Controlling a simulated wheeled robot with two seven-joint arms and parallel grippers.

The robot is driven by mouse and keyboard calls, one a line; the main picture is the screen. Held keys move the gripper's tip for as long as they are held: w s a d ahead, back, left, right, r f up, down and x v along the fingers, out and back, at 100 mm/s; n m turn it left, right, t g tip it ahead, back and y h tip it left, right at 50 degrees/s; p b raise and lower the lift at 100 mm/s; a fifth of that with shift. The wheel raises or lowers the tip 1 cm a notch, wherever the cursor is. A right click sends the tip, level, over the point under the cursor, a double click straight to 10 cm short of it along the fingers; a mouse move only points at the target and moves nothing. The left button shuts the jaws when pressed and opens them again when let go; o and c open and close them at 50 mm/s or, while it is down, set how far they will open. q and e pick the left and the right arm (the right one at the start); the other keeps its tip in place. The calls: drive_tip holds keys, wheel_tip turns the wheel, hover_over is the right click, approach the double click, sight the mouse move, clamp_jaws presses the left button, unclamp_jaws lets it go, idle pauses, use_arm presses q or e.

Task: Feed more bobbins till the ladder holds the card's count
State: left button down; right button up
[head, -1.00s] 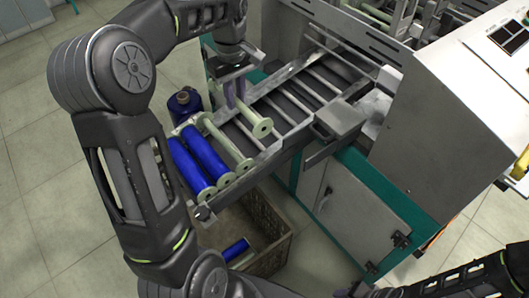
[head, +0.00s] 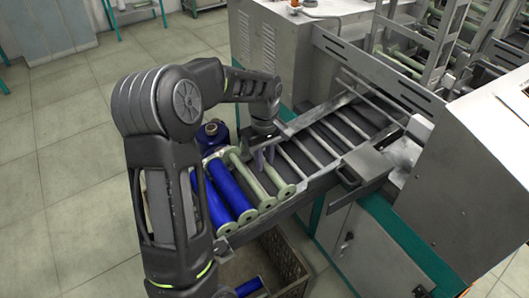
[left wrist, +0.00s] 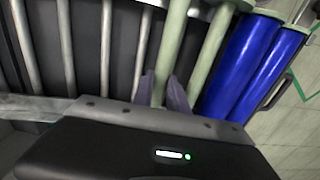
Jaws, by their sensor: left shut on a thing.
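The ladder (head: 312,150) is a sloping rack of metal bars on the machine. At its lower end lie two blue-wound bobbins, one (head: 232,190) and an outer one (head: 208,200), and two bare pale green bobbins. One green bobbin (head: 243,173) lies against the blue ones. My left gripper (head: 264,158) is shut on the other green bobbin (head: 280,180), beside the first; in the left wrist view that bobbin (left wrist: 170,50) stands between the fingers (left wrist: 162,92). Whether it touches the rack is unclear. My right gripper and a count card are not in view.
A crate (head: 297,284) stands on the floor below the ladder end, with a blue bobbin (head: 249,287) in it. A dark blue spool (head: 212,134) stands behind the bobbins. The machine housing (head: 480,140) fills the right side. Open floor lies to the left.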

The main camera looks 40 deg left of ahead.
use_arm(q)
drive_tip(key=shift+f, duration=0.15)
drive_tip(key=shift+f, duration=0.1)
drive_tip(key=c, duration=1.3)
unclamp_jaws()
drive_tip(key=r, duration=0.8)
drive_tip(key=shift+a, duration=0.2)
